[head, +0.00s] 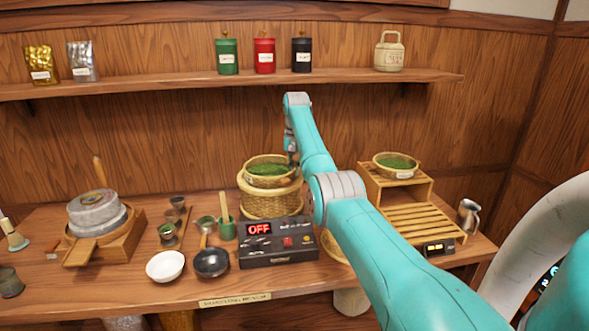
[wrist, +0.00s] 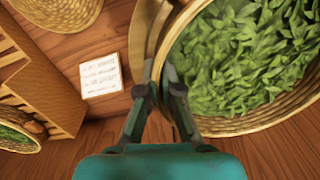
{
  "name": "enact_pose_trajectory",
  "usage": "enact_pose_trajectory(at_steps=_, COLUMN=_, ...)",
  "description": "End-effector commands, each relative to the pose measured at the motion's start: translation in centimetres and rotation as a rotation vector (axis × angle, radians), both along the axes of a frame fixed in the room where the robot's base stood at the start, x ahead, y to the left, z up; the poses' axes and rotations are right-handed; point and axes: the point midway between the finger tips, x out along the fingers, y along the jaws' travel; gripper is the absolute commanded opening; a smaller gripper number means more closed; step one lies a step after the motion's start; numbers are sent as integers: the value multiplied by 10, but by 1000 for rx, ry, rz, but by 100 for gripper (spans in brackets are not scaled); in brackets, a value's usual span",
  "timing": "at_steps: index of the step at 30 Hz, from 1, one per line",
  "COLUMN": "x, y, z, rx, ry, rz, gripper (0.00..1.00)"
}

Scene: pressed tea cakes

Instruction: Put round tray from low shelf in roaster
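A round woven tray of green leaves (head: 268,181) is at the top opening of the woven drum-shaped roaster (head: 270,205). In the wrist view the tray (wrist: 228,128) fills the upper right. My gripper (head: 293,158) is at the tray's right edge in the head view. In the wrist view my gripper's fingers (wrist: 163,88) are closed on the tray's rim. A curved tan edge, perhaps the roaster's rim, shows beside the tray. I cannot tell whether the tray rests in the roaster or hangs just above it. The low slatted shelf (head: 412,219) looks empty.
Another leaf tray (head: 396,174) stands on the rack's upper shelf. A control box reading OFF (head: 279,250) stands before the roaster. A white bowl (head: 165,266), a dark pan (head: 211,263) and a stone mill (head: 96,211) are left. A metal pitcher (head: 468,215) is right.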

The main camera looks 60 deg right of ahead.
Motion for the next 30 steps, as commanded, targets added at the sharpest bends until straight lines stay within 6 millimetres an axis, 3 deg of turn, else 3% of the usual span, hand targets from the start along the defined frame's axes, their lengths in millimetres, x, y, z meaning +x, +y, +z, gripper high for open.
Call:
enact_pose_trajectory(at_steps=4, x=0, y=0, z=-3, rx=0, ry=0, rz=0, gripper=0)
enact_pose_trajectory(at_steps=9, x=0, y=0, z=-3, rx=0, ry=0, rz=0, gripper=35)
enact_pose_trajectory(at_steps=22, x=0, y=0, z=0, rx=0, ry=0, rz=0, gripper=35)
enact_pose_trajectory(at_steps=26, x=0, y=-1, z=13, rx=-2, ry=-1, rz=0, gripper=35)
enact_pose_trajectory(at_steps=30, x=-1, y=-1, z=40, rx=-2, ry=-1, rz=0, gripper=35)
